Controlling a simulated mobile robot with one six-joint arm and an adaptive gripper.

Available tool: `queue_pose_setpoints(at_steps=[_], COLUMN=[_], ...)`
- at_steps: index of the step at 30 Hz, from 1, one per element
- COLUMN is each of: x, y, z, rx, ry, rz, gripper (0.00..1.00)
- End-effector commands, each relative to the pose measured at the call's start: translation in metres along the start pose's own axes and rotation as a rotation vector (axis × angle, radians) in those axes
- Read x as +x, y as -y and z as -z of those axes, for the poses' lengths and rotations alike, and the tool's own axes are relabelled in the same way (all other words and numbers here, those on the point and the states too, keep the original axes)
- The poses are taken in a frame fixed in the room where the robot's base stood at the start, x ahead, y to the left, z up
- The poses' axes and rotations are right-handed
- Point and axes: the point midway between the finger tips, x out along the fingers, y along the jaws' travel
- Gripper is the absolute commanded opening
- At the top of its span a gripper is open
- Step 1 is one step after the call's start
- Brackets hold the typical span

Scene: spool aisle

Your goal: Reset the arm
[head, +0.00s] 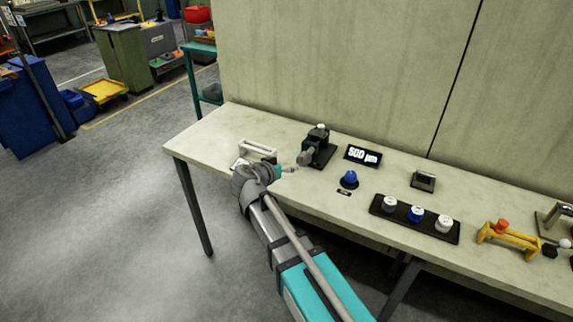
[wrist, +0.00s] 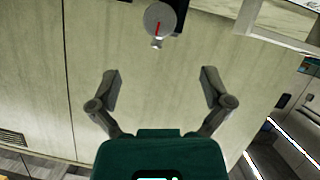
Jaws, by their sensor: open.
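My arm reaches over the pale workbench (head: 215,128) from the front in the head view. My gripper (head: 290,169) is above the left part of the bench, a little left of a black device (head: 317,150). In the wrist view my gripper (wrist: 161,82) has its two fingers spread wide, with nothing between them. A grey round dial with a red mark (wrist: 160,18) shows beyond the fingers at the top, apart from them. My arm hides part of the bench top and the lower part of a white bracket (head: 258,147).
A display reading 500 µm (head: 363,155), a blue knob (head: 349,179), a dark tray (head: 398,222) of spools and a yellow frame (head: 513,238) stand to the right. A panel wall (head: 330,60) rises behind. Floor (head: 100,220) at left is clear.

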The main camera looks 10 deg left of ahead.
Motion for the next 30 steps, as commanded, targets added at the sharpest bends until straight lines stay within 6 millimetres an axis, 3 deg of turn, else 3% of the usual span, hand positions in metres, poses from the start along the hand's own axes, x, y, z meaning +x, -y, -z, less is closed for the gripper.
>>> queue_pose_setpoints(at_steps=[12,17,23,30], x=[0.0,0.005,0.022,0.044], y=[0.0,-0.01,-0.048,-0.117], z=[0.0,-0.002,-0.013,-0.039], rx=[0.0,-0.008,-0.036,-0.09], ry=[0.0,0.025,0.136,0.366], rz=[0.0,-0.01,-0.046,-0.075], gripper=[0.99,0.99,0.99,0.99])
